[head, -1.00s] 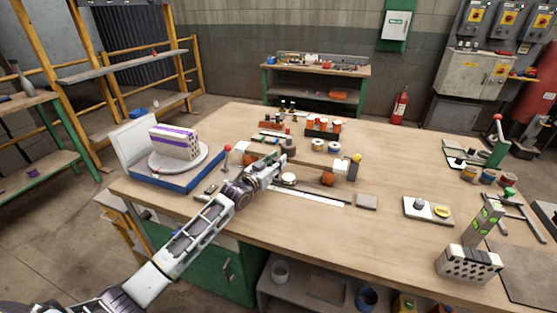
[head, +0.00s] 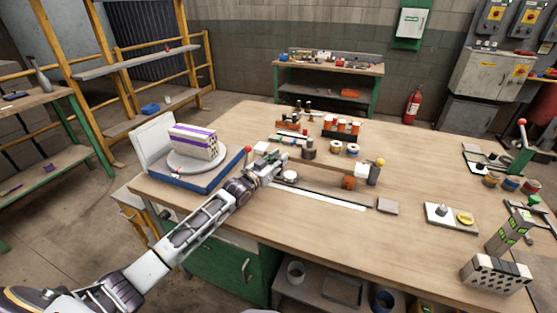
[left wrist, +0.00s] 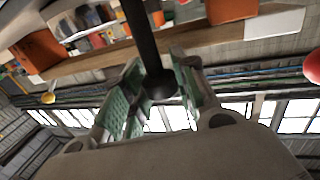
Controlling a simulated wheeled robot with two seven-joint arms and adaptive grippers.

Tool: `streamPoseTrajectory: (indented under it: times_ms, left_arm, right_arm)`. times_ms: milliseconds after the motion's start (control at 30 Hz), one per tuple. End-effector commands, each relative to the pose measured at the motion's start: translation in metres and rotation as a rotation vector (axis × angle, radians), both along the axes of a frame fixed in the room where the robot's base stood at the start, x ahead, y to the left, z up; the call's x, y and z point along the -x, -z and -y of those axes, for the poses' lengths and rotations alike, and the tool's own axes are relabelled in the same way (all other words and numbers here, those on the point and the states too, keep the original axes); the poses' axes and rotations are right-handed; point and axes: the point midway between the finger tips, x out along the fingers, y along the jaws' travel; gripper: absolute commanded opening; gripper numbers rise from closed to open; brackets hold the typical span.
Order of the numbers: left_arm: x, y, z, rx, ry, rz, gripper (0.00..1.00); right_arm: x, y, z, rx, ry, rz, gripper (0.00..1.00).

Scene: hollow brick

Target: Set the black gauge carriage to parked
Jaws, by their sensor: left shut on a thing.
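My left gripper (head: 276,160) is over the left part of a long dark rail (head: 335,196) with a white scale strip (head: 330,201) along its front. In the left wrist view its green-padded fingers are closed around a black rod with a rounded end (left wrist: 160,84), which I take as the handle of the black gauge carriage. The carriage body is mostly hidden under the gripper. A pale round dial (head: 290,175) shows just right of the fingers, close to the rail. I cannot read any parked mark. My right gripper is not in view.
A red ball knob (head: 247,149) stands left of the gripper. A turntable on a blue base (head: 205,180) is at left.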

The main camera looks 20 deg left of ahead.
Motion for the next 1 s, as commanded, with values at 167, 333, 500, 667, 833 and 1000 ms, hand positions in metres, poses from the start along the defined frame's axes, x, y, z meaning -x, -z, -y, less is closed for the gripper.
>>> streamPoseTrajectory:
  times_ms: [167, 333, 500, 667, 833, 1000]
  left_arm:
    - [0.000, -0.001, 0.000, -0.001, 0.000, 0.001, 0.42]
    - [0.000, -0.001, 0.000, -0.001, 0.000, 0.001, 0.51]
    - [0.000, 0.000, 0.000, -0.001, 0.000, 0.000, 0.51]
    - [0.001, 0.000, 0.000, -0.001, 0.000, 0.000, 0.51]
    - [0.006, 0.000, -0.002, -0.001, 0.000, 0.001, 0.51]
    - [0.016, 0.000, -0.005, -0.001, 0.000, 0.000, 0.51]
  right_arm:
    - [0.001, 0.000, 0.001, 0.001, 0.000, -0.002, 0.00]
    - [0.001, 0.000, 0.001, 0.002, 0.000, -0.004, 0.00]
    - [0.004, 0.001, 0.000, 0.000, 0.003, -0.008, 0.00]
    - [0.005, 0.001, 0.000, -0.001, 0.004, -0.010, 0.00]
    - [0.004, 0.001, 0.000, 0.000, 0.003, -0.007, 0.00]
    - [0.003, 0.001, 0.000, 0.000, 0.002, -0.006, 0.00]
